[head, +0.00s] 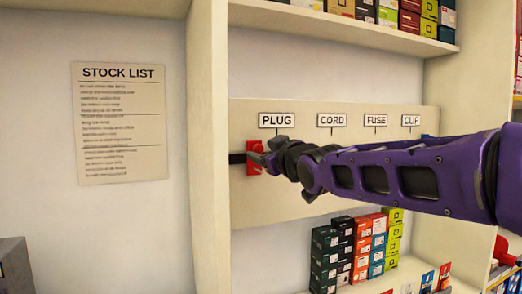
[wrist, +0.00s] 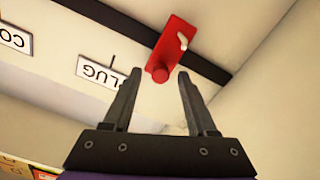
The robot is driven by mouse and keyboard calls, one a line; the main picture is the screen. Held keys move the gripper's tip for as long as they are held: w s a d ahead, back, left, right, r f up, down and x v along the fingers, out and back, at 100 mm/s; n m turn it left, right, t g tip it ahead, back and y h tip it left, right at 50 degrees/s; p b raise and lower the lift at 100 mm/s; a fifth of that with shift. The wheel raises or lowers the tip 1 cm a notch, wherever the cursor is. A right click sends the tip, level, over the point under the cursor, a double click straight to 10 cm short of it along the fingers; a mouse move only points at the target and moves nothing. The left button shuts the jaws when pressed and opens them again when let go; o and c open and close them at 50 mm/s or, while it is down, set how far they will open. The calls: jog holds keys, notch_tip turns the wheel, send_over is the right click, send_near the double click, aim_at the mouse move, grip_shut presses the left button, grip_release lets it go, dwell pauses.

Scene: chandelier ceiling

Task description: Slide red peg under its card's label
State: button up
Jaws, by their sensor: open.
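The red peg (head: 253,160) sits on a dark rail (head: 237,158), a little left of and below the PLUG label (head: 276,120) in the head view. The wrist view shows the red peg (wrist: 176,45) with a round knob and a white mark, near the rail's end. My gripper (wrist: 160,76) is open, its fingertips on either side of the knob in the picture; contact cannot be told. The CORD (head: 332,120), FUSE (head: 376,120) and CLIP (head: 411,120) labels run to the right. My arm hides most of the rail in the head view.
A red card (head: 444,276) and a blue card (head: 427,281) stand on the lower shelf, their print too small to read. A shelf (head: 340,28) with boxes is above, and an upright panel (head: 208,150) is close on the left.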

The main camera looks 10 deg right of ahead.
jog(key=shift+w+a, duration=0.2)
jog(key=shift+w, duration=0.6)
jog(key=shift+c, duration=0.3)
grip_shut()
dwell(0.8)
